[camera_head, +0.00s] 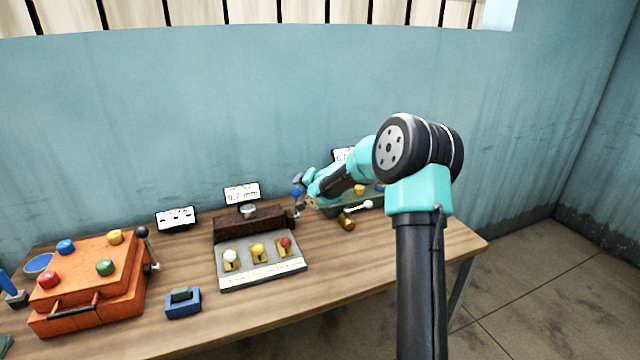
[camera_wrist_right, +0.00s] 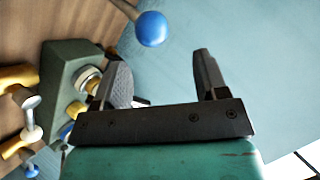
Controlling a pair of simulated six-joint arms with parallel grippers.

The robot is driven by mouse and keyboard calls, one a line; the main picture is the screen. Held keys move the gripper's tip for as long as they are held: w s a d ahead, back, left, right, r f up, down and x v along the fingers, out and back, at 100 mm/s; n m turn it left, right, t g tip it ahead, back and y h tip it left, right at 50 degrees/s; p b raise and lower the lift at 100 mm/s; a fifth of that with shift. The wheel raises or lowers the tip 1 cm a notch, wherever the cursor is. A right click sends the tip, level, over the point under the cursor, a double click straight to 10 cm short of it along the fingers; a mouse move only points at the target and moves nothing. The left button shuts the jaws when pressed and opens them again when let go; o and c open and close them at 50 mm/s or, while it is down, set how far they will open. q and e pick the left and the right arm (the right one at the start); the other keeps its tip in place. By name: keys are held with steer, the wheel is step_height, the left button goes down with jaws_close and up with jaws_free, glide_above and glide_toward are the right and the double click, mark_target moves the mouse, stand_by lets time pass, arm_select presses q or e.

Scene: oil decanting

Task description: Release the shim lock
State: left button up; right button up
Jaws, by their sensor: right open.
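No part is labelled as the shim lock. A blue-ball lever (camera_head: 297,192) stands at the right end of the dark brown block (camera_head: 228,227) on the grey panel unit. In the right wrist view, the blue ball (camera_wrist_right: 151,28) is just beyond the fingertips, between their lines and nearer the left finger; it looks apart from both. My right gripper (camera_wrist_right: 161,62) is open, with nothing between its fingers. In the head view, my right arm reaches left over the green box, with the gripper beside the lever. My left gripper is not seen.
The green box (camera_wrist_right: 66,72) with knobs is close to the right gripper's left finger. The grey panel (camera_head: 262,265) carries white, yellow and red toggles. An orange box (camera_head: 115,290) and small blue block (camera_head: 183,302) stand left. The table's front right is clear.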

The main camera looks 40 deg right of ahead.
steer(key=v, duration=0.9)
steer(key=shift+a+f, duration=0.1)
steer(key=shift+c, duration=1.3)
steer(key=shift+s+a+f+m, duration=0.1)
steer(key=shift+a+f+m, duration=0.1)
steer(key=shift+m, duration=0.2)
steer(key=shift+c, duration=0.7)
steer(key=s+f+m, duration=0.1)
steer(key=m, duration=0.1)
steer(key=s+a+f+m+t, duration=0.1)
steer(key=s+m, duration=0.1)
steer(key=s+a+f+m+t+h, duration=0.1)
steer(key=f+m, duration=0.1)
steer(key=shift+s+a+m, duration=0.15)
steer(key=shift+a+m, duration=0.1)
steer(key=shift+m, duration=0.15)
steer(key=c, duration=0.8)
steer(key=shift+s+f+m+h, duration=0.3)
steer(key=shift+s+m+h, duration=0.2)
steer(key=shift+m, duration=0.1)
jaws_close()
